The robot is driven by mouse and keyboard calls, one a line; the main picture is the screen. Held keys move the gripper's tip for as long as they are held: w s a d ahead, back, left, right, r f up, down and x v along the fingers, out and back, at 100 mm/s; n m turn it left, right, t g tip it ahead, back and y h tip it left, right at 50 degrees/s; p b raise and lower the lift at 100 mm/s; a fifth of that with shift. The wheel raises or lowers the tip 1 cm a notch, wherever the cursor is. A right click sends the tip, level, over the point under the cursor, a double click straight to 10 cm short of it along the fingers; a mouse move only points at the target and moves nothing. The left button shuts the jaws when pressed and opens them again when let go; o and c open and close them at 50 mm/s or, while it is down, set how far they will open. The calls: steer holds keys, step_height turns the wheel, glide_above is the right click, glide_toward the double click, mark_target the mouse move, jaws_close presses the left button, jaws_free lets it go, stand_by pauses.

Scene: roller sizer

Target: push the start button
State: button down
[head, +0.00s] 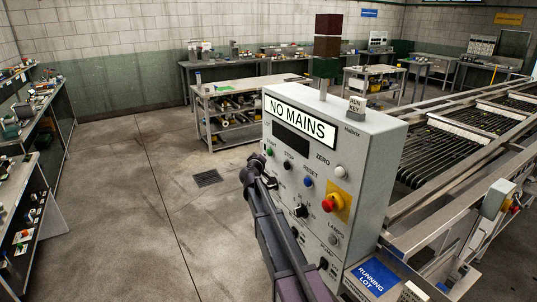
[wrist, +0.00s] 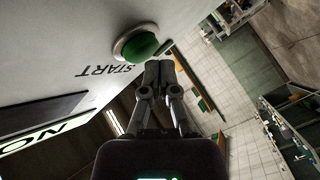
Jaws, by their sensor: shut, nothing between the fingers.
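The green start button (head: 269,152) is at the upper left of the grey control panel's face (head: 318,160). In the wrist view the button (wrist: 139,44) sits in a pale ring, with the label START upside down below it. My gripper (head: 257,162) is beside the panel's left side, close to the button. In the wrist view my gripper's fingers (wrist: 160,66) are together and empty, with their tips just right of and below the button. A gap seems to show; contact cannot be told. The button is not covered in the wrist view.
The panel also carries a black STOP button (head: 289,165), a blue RESET button (head: 308,182), a white ZERO button (head: 340,171) and a red mushroom button (head: 330,204) on yellow. The roller machine (head: 450,150) stands right; floor left is clear.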

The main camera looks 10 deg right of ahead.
steer(key=shift+s+a, duration=0.1)
steer(key=shift+a, duration=0.2)
steer(key=shift+s+a, duration=0.25)
steer(key=shift+a, duration=0.55)
steer(key=shift+s+a, duration=0.25)
steer(key=shift+a, duration=0.55)
steer(key=shift+s+a, duration=0.25)
steer(key=shift+a, duration=0.55)
steer(key=s+d+f+m+g, duration=0.2)
steer(key=s+d+f+g, duration=0.15)
steer(key=s, duration=0.45)
steer(key=s+d+f+m+g, duration=0.1)
steer(key=s+d+f+g, duration=0.2)
steer(key=s, duration=0.4)
steer(key=s+d+f+m+g, duration=0.25)
steer(key=s+f, duration=0.25)
steer(key=s, duration=0.3)
steer(key=s+a+f+g+y, duration=0.2)
steer(key=s, duration=0.5)
steer(key=s+a+f+g+y, duration=0.1)
steer(key=s+a+g+y, duration=0.1)
steer(key=s, duration=0.5)
steer(key=s+a+f+g+y, duration=0.2)
steer(key=s+a+y, duration=0.1)
steer(key=s, duration=0.4)
steer(key=shift+s+f+n+y, duration=0.2)
steer(key=shift+f+n+y, duration=0.15)
steer(key=shift+n, duration=0.1)
